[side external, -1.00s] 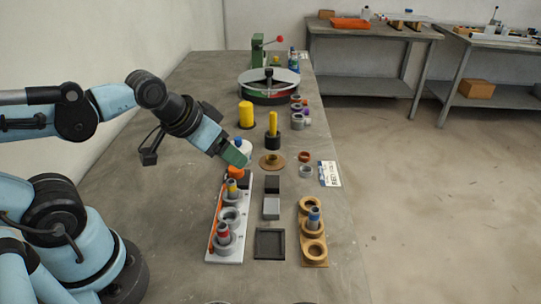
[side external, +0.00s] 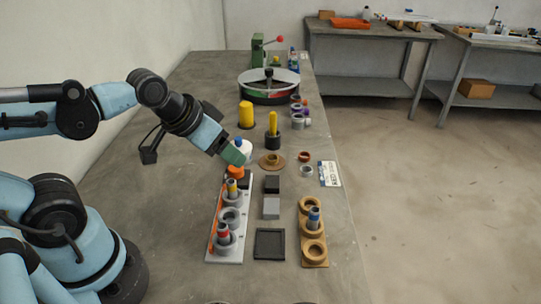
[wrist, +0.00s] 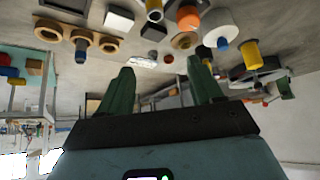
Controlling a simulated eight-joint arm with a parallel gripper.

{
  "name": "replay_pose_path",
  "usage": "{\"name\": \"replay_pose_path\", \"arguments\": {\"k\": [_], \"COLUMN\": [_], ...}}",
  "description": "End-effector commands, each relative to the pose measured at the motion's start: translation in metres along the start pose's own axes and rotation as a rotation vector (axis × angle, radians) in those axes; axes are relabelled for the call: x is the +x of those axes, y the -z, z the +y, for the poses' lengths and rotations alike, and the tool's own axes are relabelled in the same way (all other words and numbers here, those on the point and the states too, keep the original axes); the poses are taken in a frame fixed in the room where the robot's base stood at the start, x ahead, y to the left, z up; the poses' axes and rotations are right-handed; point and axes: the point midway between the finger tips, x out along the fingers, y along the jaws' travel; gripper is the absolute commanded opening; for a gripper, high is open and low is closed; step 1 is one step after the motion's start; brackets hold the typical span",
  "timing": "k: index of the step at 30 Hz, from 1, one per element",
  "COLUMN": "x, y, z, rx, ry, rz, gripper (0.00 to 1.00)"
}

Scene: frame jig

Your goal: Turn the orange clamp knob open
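The orange clamp knob (side external: 236,171) sits at the far end of the white frame jig plate (side external: 240,250). In the wrist view an orange round knob (wrist: 188,18) shows near the top edge, beyond the fingers. My gripper (side external: 236,156) is just above the knob in the side view, tilted down to the right, and appears apart from it. In the wrist view my gripper (wrist: 160,77) has its two green fingers spread, with nothing held between them. The plate carries grey rings with red and yellow-banded pegs.
A white round container with a blue cap (side external: 243,147) stands close behind my gripper. Yellow cylinders (side external: 246,114), a brown disc (side external: 272,161), grey blocks (side external: 271,208), a dark tray (side external: 269,243) and a tan ring holder (side external: 314,253) stand nearby.

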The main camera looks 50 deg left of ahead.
Motion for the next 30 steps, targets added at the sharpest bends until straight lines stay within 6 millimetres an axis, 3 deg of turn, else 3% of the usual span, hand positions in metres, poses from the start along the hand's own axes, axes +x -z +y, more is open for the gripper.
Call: {"name": "replay_pose_path", "arguments": {"k": [8, 18, 30], "x": [0.001, 0.017, 0.032], "y": [0.024, 0.052, 0.054], "z": [-0.014, -0.041, -0.051], "rx": [0.232, 0.617, 0.752], "ry": [-0.005, -0.151, -0.247], "rz": [-0.185, -0.487, -0.581], "gripper": [0.65, 0.65, 0.65]}}
